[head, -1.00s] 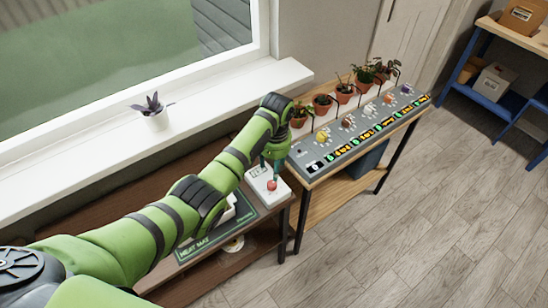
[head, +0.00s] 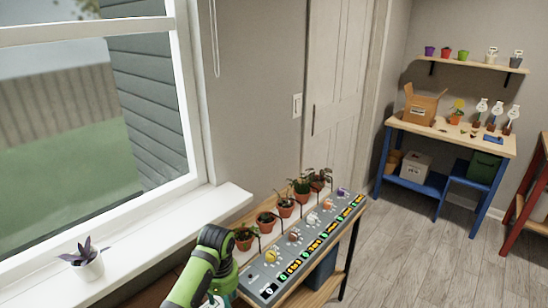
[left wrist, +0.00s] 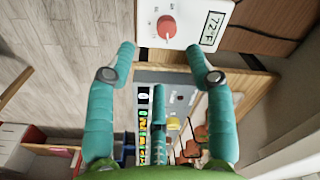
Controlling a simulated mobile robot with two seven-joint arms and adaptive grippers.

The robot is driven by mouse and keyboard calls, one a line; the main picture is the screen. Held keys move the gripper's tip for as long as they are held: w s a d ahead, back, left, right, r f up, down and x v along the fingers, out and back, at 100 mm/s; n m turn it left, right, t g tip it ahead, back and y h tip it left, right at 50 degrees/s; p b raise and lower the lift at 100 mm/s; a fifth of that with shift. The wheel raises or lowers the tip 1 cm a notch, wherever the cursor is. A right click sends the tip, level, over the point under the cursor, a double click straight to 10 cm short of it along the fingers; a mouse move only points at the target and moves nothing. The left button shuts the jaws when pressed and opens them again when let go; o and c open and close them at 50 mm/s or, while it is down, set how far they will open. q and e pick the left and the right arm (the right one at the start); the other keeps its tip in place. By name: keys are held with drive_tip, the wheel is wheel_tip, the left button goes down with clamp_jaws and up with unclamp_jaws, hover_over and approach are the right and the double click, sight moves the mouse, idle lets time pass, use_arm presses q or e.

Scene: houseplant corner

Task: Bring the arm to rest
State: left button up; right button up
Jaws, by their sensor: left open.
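My left arm (head: 200,275) is green with dark bands and comes in at the bottom of the head view. Only the top of its left gripper (head: 222,298) shows there, cut off by the lower edge. In the left wrist view the teal fingers of the left gripper (left wrist: 162,54) are spread apart with nothing held between them. A white box with a red knob (left wrist: 166,27) and a 72°F display lies beyond the fingertips. My right gripper is in neither view.
A grey control panel (head: 268,275) with coloured knobs and lit displays stands right of the gripper, potted plants (head: 285,206) behind it. A small plant in a white pot (head: 88,265) sits on the windowsill. A blue-legged bench (head: 450,138) stands far right. Floor between is clear.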

use_arm(q)
drive_tip(key=s+f+t+h, duration=0.1)
drive_tip(key=s+f, duration=0.2)
drive_tip(key=s, duration=0.4)
drive_tip(key=s+f, duration=0.4)
drive_tip(key=s, duration=0.2)
drive_tip(key=s+a+r+m+t, duration=0.1)
drive_tip(key=s+a+r, duration=0.15)
drive_tip(key=s, duration=0.55)
drive_tip(key=s+a+r+t, duration=0.1)
drive_tip(key=s+a+r, duration=0.15)
drive_tip(key=s, duration=0.55)
wheel_tip(320, 180, down, 25)
drive_tip(key=s+g, duration=0.1)
drive_tip(key=s, duration=0.2)
drive_tip(key=s+a+f+g+b, duration=0.1)
drive_tip(key=s+a+f, duration=0.1)
drive_tip(key=s+f, duration=1)
drive_tip(key=s, duration=0.2)
drive_tip(key=shift+s+f+m+y, duration=0.3)
drive_tip(key=shift+s+f, duration=0.05)
drive_tip(key=shift+s, duration=0.05)
drive_tip(key=c, duration=0.3)
drive_tip(key=shift+s+a, duration=0.1)
drive_tip(key=shift+s, duration=0.05)
